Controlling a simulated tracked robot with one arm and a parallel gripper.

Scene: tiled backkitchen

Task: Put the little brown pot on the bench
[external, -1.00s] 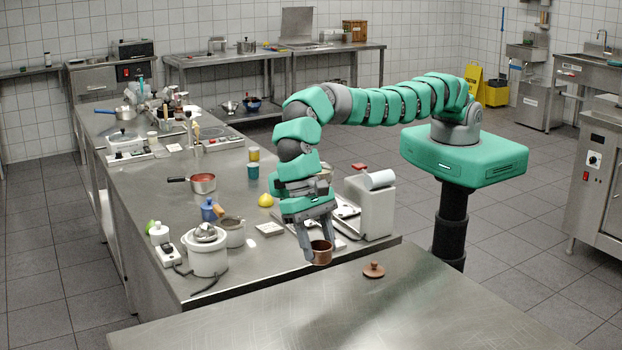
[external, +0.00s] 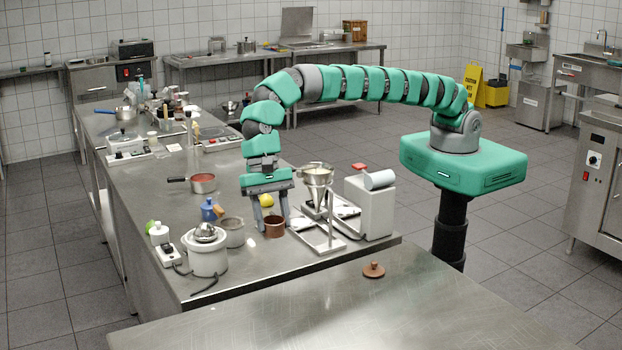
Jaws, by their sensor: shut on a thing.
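The little brown pot (external: 274,228) is between the fingers of my gripper (external: 271,220), which points straight down and is shut on it. The pot is upright, at or just above the top of the long steel bench (external: 225,277); I cannot tell whether it touches. It is to the right of a grey pot and in front of a yellow lemon-like thing (external: 266,200). My fingers hide part of the pot's rim.
A metal funnel on a stand (external: 317,185) is close on the right, with a white machine (external: 370,207) beyond it. A brown lid (external: 373,270) lies on the near table (external: 350,315).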

